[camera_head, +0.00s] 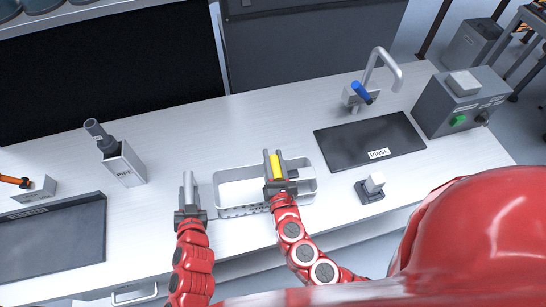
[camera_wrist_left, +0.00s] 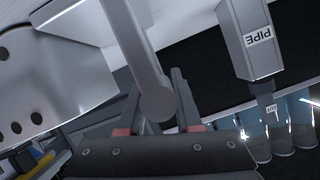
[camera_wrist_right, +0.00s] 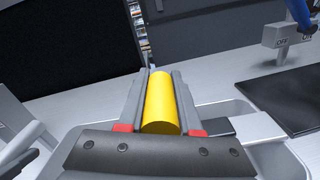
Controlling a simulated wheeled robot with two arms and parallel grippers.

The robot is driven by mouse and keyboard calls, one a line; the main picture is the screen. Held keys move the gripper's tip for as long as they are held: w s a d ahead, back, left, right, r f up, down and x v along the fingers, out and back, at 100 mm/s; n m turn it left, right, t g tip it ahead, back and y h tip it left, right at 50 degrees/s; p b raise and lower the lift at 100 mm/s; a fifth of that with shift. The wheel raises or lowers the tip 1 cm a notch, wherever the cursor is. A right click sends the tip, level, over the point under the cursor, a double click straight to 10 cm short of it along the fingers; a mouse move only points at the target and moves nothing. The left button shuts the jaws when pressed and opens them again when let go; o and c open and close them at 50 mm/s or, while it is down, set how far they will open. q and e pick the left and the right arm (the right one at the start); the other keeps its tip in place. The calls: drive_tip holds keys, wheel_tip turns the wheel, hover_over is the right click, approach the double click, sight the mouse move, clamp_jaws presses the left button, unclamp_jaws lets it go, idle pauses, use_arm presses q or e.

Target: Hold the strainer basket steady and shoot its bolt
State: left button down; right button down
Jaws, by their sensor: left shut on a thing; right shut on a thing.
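The strainer basket (camera_head: 232,191) is a pale open box with small holes along its front, at the middle of the worktop. Its perforated wall seems to show in the left wrist view (camera_wrist_left: 30,70). My left gripper (camera_head: 188,196) is just left of the basket, shut on a grey round-ended bar (camera_wrist_left: 145,65). How the bar joins the basket is hidden. My right gripper (camera_head: 278,172) is over the basket's right part, shut on a yellow cylinder (camera_wrist_right: 160,103), perhaps the bolt's handle. The yellow cylinder stands between its fingers in the right wrist view. The bolt's seat is hidden.
A grey holder marked PIPE (camera_head: 124,168) stands at left. A dark mat marked RINSE (camera_head: 365,143), a tap (camera_head: 388,62) and a grey box with a green button (camera_head: 450,105) are at right. A small white-topped block (camera_head: 371,186) is near the front edge.

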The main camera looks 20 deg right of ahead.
use_arm(q)
drive_tip(key=shift+f, duration=0.25)
use_arm(e)
drive_tip(key=shift+a, duration=0.1)
idle(0.5)
drive_tip(key=d, duration=0.6)
drive_tip(key=shift+s+d, duration=0.25)
drive_tip(key=shift+d, duration=0.15)
drive_tip(key=c, duration=0.6)
unclamp_jaws()
drive_tip(key=shift+d, duration=0.1)
drive_tip(key=s, duration=0.7)
drive_tip(key=shift+s+a, duration=0.3)
drive_tip(key=shift+a, duration=0.05)
